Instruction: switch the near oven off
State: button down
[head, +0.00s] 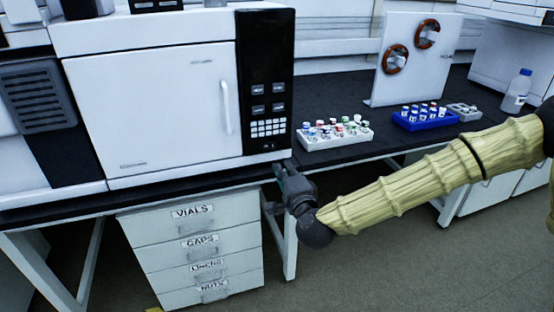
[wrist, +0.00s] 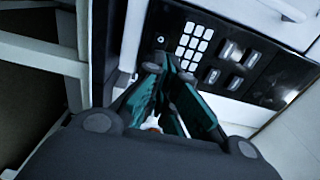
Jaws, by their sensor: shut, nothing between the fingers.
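The near oven (head: 155,105) is a white box with a closed door and a handle on the black bench at the left. Its black control panel (head: 266,60) has several small displays, a white keypad (head: 268,128) and a small switch (head: 266,147) low down near the bottom edge. In the wrist view the panel (wrist: 262,80) and keypad (wrist: 193,45) lie just beyond the fingers. My gripper (head: 279,170) is shut and empty, just below the panel's lower edge at the bench front. In the wrist view its teal fingertips (wrist: 163,62) meet near the panel's lower end; I cannot tell whether they touch it.
A white vial rack (head: 335,143) and a blue vial rack (head: 425,124) stand on the bench right of the oven. A white upright board (head: 400,85) holds two copper coils. A bottle (head: 517,90) stands farther right. A labelled drawer cabinet (head: 195,250) is under the bench.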

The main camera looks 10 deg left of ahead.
jog(key=v, duration=0.3)
jog(key=shift+d, duration=0.2)
jog(key=shift+f, duration=0.1)
